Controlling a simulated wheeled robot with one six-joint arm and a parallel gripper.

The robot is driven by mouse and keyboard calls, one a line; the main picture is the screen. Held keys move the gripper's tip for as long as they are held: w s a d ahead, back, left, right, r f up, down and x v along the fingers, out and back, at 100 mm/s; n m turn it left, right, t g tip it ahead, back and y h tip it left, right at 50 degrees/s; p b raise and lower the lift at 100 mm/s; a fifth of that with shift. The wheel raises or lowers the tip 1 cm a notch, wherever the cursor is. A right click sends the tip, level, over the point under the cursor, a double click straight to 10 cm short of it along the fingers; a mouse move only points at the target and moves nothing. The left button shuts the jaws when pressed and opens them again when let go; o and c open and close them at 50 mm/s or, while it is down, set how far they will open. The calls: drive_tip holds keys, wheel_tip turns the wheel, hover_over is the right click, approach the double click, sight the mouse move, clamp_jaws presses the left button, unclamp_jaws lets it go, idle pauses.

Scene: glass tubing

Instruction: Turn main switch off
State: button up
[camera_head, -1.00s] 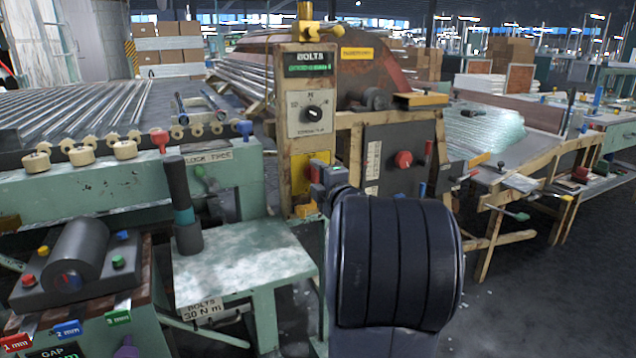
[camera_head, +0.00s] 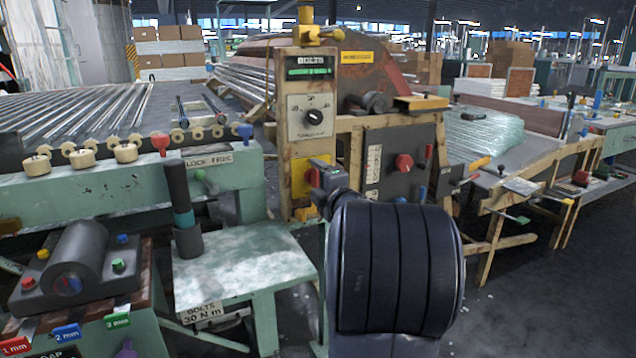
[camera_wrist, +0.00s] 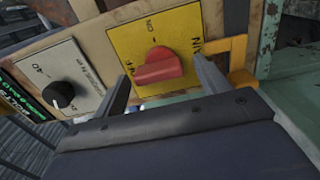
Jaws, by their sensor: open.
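The main switch is a red rotary knob (camera_wrist: 158,68) on a yellow plate (camera_wrist: 185,28) in the wrist view. The plate has dark lettering, partly hidden or too small to read for certain. My gripper (camera_wrist: 161,70) is open, with one finger on each side of the knob and visible gaps to it. In the head view the yellow plate (camera_head: 298,180) is on a tan post, and my gripper (camera_head: 325,176) covers part of it. The knob there is mostly hidden.
A black dial (camera_head: 313,117) on a pale plate sits above the yellow plate. A grey box (camera_head: 385,180) with another red knob (camera_head: 403,162) stands right of the post. A green bench (camera_head: 240,262) is at lower left. Open floor lies at lower right.

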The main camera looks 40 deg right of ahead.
drive_tip(key=p+v, duration=0.2)
drive_tip(key=v, duration=0.8)
drive_tip(key=shift+s, duration=0.35)
drive_tip(key=shift+w+a, duration=0.1)
drive_tip(key=shift+a, duration=0.05)
drive_tip(key=b+x, duration=0.2)
drive_tip(key=x, duration=0.8)
drive_tip(key=shift+w, duration=0.3)
drive_tip(key=shift+s, duration=0.1)
